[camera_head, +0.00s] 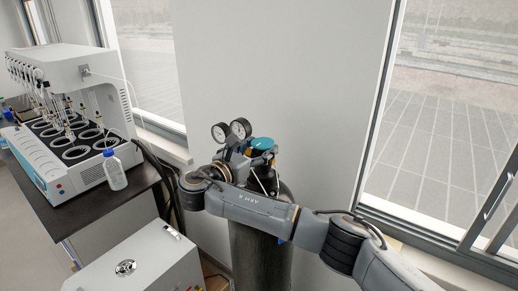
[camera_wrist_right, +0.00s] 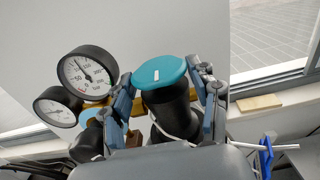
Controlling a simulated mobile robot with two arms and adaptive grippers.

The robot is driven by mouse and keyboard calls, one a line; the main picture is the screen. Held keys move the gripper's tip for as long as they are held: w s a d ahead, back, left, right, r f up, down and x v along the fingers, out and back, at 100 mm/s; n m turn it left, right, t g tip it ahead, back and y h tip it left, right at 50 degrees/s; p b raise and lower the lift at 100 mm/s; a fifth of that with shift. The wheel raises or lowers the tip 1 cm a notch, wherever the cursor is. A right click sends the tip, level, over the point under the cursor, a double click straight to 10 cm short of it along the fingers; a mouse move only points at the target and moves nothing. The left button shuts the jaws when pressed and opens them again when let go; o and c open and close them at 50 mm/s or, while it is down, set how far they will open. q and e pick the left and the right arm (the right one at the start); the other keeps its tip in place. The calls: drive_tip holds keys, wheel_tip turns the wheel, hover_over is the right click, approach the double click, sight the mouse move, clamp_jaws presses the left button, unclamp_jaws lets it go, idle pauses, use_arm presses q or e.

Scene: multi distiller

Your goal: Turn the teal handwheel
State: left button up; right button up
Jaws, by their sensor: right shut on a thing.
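The teal handwheel (camera_head: 262,143) is a round teal cap with a white mark on top, above a dark gas cylinder (camera_head: 247,255). In the right wrist view the handwheel (camera_wrist_right: 160,71) sits between the two fingers of my right gripper (camera_wrist_right: 164,80), one on each side, just below the teal top. The right gripper (camera_head: 250,157) is shut on the handwheel. In the head view my right arm hides part of the regulator and the cylinder's top. My left gripper is not in view.
Two round pressure gauges (camera_wrist_right: 86,73) stand close left of the handwheel. A white distiller (camera_head: 70,55) and a bottle (camera_head: 114,170) stand on the dark bench at left. A white box (camera_head: 145,262) stands at the front. A wall and windows are behind.

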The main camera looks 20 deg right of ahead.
drive_tip(key=shift+r, duration=0.3)
drive_tip(key=o, duration=0.9)
drive_tip(key=shift+c, duration=0.2)
drive_tip(key=shift+o, duration=0.8)
drive_tip(key=shift+d+f, duration=0.15)
